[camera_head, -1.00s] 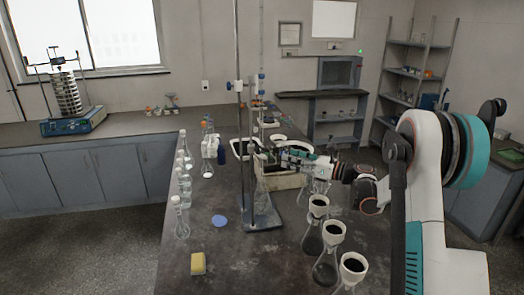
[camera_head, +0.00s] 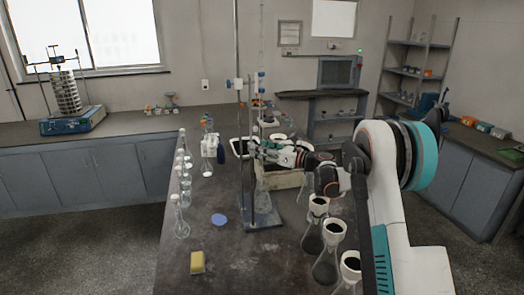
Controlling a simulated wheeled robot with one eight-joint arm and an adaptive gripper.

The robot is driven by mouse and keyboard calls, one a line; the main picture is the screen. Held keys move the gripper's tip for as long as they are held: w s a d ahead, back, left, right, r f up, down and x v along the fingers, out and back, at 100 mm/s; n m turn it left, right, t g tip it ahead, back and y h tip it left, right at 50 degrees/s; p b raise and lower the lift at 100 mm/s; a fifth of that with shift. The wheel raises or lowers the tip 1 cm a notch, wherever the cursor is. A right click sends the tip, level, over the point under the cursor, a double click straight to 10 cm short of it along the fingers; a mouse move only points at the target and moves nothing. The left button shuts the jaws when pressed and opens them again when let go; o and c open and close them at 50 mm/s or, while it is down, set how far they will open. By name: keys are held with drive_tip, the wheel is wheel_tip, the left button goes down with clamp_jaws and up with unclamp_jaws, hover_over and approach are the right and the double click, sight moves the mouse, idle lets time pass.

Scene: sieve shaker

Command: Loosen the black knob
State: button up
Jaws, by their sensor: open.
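The sieve shaker stands on the left back counter, with a blue base (camera_head: 72,121) and a stack of round metal sieves (camera_head: 65,92). Thin rods rise on both sides of the stack to a dark clamp bar (camera_head: 57,61). Small dark parts sit on top; the black knob is too small to tell apart from them surely. My gripper (camera_head: 254,148) is open above the middle bench, far to the right of the shaker and apart from it. Its fingers are small and partly hidden behind the stand rods.
The bench (camera_head: 215,258) holds several flasks with funnels (camera_head: 327,265) at right, glass bottles (camera_head: 185,170) at left, a tall rod stand (camera_head: 262,213) and a yellow sponge (camera_head: 197,263). Open floor (camera_head: 85,245) lies before the left cabinets.

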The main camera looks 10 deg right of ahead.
drive_tip(key=c, duration=1.1)
drive_tip(key=shift+n, duration=0.3)
drive_tip(key=n+y+b, duration=0.1)
drive_tip(key=n+b, duration=0.1)
drive_tip(key=n, duration=0.7)
drive_tip(key=n+y+b, duration=0.1)
drive_tip(key=n+b, duration=0.2)
drive_tip(key=n, duration=0.6)
drive_tip(key=shift+f+g, duration=0.2)
drive_tip(key=shift+g, duration=0.1)
drive_tip(key=shift+n, duration=0.4)
drive_tip(key=o, duration=1.1)
